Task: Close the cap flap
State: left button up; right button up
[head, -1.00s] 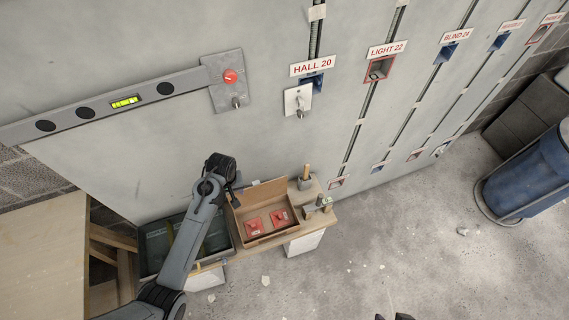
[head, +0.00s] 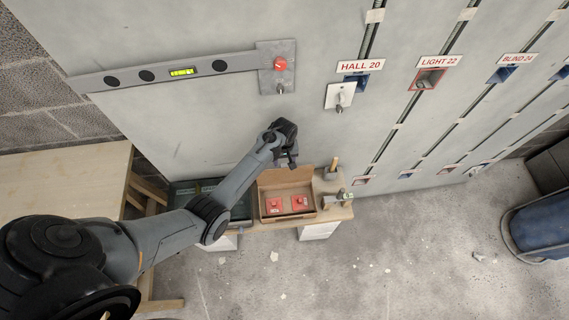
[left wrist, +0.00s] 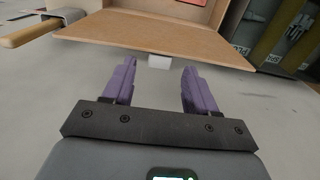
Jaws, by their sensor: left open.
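The open cardboard box (head: 263,208) sits on the bench by the wall with red caps (head: 287,204) inside. Its brown flap (head: 285,178) stands open on the wall side. In the left wrist view the flap (left wrist: 155,38) spans the picture just beyond my fingertips, with a small white tab (left wrist: 159,62) at its edge. My left gripper (head: 290,160) is beside the flap, near the wall. Its two purple fingers (left wrist: 158,70) are apart, with nothing held between them. Whether a finger touches the flap cannot be told. My right gripper is not in view.
A dark tray (head: 242,213) stands left of the box. A wooden-handled tool (head: 334,166) and a hammer (head: 336,201) lie to its right. The wall panel (head: 220,130) is close behind, with a white plate (head: 340,96) under the HALL 20 sign. The floor in front is clear apart from debris.

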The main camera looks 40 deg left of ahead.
aim_at(285, 173)
pick_arm(q)
jog(key=shift+f, duration=1.4)
grip_shut()
